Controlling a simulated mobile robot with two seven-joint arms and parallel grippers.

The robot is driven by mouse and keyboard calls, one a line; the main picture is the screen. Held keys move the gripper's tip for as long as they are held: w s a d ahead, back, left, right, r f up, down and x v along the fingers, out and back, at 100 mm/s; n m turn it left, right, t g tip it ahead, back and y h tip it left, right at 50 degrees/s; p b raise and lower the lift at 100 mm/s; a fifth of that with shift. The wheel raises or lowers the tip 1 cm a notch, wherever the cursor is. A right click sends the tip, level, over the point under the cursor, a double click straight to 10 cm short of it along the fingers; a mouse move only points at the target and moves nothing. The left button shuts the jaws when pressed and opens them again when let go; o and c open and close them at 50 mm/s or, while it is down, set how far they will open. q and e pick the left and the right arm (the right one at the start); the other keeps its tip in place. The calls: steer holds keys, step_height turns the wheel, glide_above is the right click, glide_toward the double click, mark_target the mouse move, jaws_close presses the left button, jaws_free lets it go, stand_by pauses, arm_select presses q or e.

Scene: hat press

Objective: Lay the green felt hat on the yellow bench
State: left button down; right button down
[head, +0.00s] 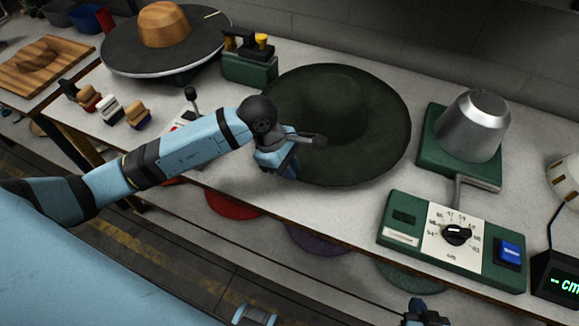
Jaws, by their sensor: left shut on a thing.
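The green felt hat (345,105), very dark green with a wide round brim, is at the centre, crown up, over the pale workbench. I cannot tell whether its brim touches the bench top. My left gripper (303,150) is at the near left of the hat and shut on its brim; the gripper hides that part of the edge. My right gripper (426,313) shows only in part at the bottom edge, apart from the hat; its fingers are unclear. No yellow bench shows.
A green dial box (455,240) and a metal dome on a green base (475,125) stand right of the hat. A black hat with a tan crown (165,25) and several small brushes (108,107) are left. Coloured hats (233,204) show below the bench's front edge.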

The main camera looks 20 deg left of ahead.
arm_select(q)
steer(key=shift+f+b, duration=0.75)
steer(key=shift+f, duration=0.05)
steer(key=c, duration=1.1)
jaws_free()
steer(key=shift+r, duration=0.2)
steer(key=v, duration=1.3)
steer(key=shift+a+r, duration=0.15)
steer(key=shift+r, duration=0.1)
steer(key=shift+s, duration=0.1)
